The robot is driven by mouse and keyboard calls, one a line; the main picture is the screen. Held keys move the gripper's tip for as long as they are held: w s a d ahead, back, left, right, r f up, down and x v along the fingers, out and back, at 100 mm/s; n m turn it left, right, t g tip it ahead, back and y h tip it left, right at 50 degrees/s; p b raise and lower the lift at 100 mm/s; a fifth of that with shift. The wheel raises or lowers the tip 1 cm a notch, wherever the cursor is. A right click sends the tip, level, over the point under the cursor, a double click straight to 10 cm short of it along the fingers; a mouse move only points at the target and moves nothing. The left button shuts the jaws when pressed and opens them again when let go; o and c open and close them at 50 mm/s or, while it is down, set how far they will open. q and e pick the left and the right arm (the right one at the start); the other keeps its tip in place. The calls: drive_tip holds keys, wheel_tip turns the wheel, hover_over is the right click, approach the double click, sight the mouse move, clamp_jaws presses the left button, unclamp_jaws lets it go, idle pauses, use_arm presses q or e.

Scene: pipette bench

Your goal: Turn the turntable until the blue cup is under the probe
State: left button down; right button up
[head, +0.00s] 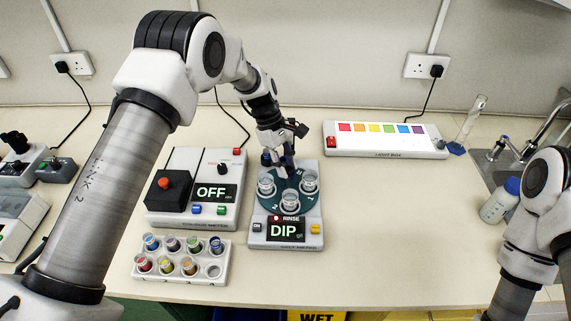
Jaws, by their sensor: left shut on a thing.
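The turntable (272,201) is a round teal plate on a white unit (312,227) whose display reads DIP, with RINSE above it. Clear cups stand on it: one at the left (266,184), one at the right (309,181) and one at the front (290,200). I cannot make out a blue cup on it. My left gripper (287,170) reaches down over the back of the turntable and is shut on a part there. The gripper hides that part, and the probe cannot be told apart from it. My right gripper is out of view; only its arm shows at the right.
A colour meter (191,188) reading OFF stands left of the turntable unit. A white rack (181,261) with several coloured vials is in front of it. A light box (387,140) lies behind right; a bottle (499,202) stands near the sink. The bench right of the unit is clear.

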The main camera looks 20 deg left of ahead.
use_arm(q)
drive_tip(key=c, duration=0.9)
unclamp_jaws()
drive_tip(key=shift+s+d+f, duration=0.1)
drive_tip(key=shift+s+f, duration=0.1)
drive_tip(key=shift+f, duration=0.1)
drive_tip(key=shift+o, duration=0.2)
drive_tip(key=shift+w+r, duration=0.1)
drive_tip(key=shift+r, duration=0.1)
drive_tip(key=shift+r, duration=0.35)
wheel_tip(320, 180, up, 9)
